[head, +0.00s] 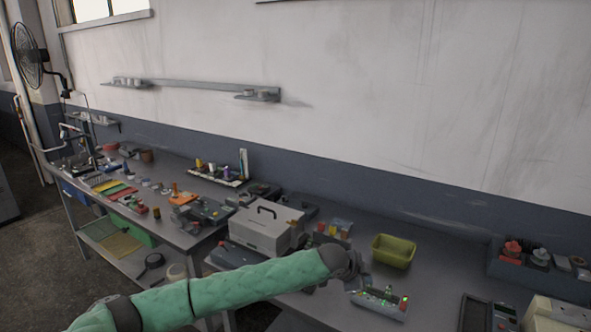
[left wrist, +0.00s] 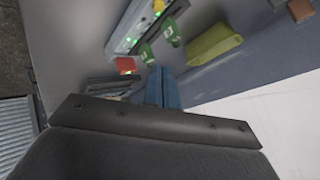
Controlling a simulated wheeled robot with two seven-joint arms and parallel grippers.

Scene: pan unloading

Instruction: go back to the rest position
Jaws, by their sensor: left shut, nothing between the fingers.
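My left gripper (head: 354,270) is at the end of my green-sleeved arm, which crosses the lower middle of the head view. It is small and dark there, above the near bench and left of the yellow-green container (head: 393,251). The gripper is shut with nothing held. In the left wrist view its dark grey body fills the bottom, and the container (left wrist: 214,46) lies beyond it at the upper right. A light tray with green-lit parts (head: 379,303) sits just below and right of the gripper. My right gripper is not in view.
A white-grey toolbox (head: 266,229) stands left of the gripper on the bench. A grey bin with red-topped items (head: 538,262) stands at the far right. Another bench with several coloured items (head: 130,190) is at the left. Bare bench top shows right of the container.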

